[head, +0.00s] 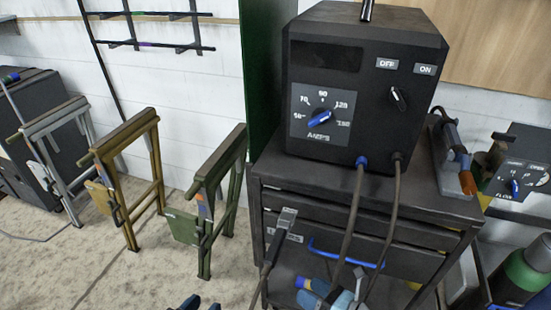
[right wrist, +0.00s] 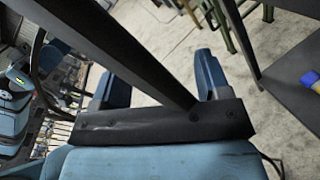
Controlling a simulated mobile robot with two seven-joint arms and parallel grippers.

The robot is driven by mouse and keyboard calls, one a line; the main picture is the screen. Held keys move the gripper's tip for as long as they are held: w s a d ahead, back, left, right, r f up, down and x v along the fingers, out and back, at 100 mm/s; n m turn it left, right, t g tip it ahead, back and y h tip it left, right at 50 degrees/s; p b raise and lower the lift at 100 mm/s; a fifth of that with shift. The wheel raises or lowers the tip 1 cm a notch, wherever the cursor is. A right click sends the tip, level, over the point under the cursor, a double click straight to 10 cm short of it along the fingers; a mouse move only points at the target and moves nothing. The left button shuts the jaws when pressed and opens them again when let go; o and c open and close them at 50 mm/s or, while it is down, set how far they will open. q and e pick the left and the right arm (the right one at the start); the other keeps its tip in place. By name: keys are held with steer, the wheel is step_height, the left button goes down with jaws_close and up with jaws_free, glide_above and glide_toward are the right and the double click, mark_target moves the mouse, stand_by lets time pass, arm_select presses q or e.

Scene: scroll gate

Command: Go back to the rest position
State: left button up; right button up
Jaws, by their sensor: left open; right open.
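The rest of that gripper is below the picture. My right gripper (right wrist: 163,85) shows in the right wrist view, its two blue fingers spread wide. A dark bar crosses in front of it, but I see nothing clasped between the fingers.
A black welder (head: 366,85) stands on a dark cart (head: 400,195), with cables hanging in front. A green gate (head: 212,195), a tan gate (head: 130,185) and a grey gate (head: 60,160) stand left. Bare floor (head: 70,265) lies in front of them.

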steer(key=s+d+r+m+t+h+p, duration=0.2)
steer(key=d+r+m+h+p, duration=0.35)
steer(key=m, duration=0.65)
steer(key=s+d+r+m+t+h+p, duration=0.25)
steer(key=r+m+p, duration=0.45)
steer(key=m, duration=0.5)
arm_select(q)
steer(key=s+a+r+g+y+p, duration=0.2)
steer(key=s+a+r+p, duration=0.3)
steer(key=r+p, duration=0.1)
steer(key=shift+r+y+p, duration=0.3)
steer(key=shift+r, duration=0.1)
arm_select(e)
steer(key=s+d+r+m+g+h, duration=0.1)
steer(key=s+m+g, duration=0.1)
steer(key=s+m, duration=0.2)
steer(key=s+d+r+m+g+h, duration=0.1)
steer(key=s+m, duration=0.3)
steer(key=m, duration=0.5)
steer(key=shift+s+d+r+g+h, duration=0.25)
steer(key=shift+d+r+g+h, duration=0.15)
steer(key=shift+r, duration=0.1)
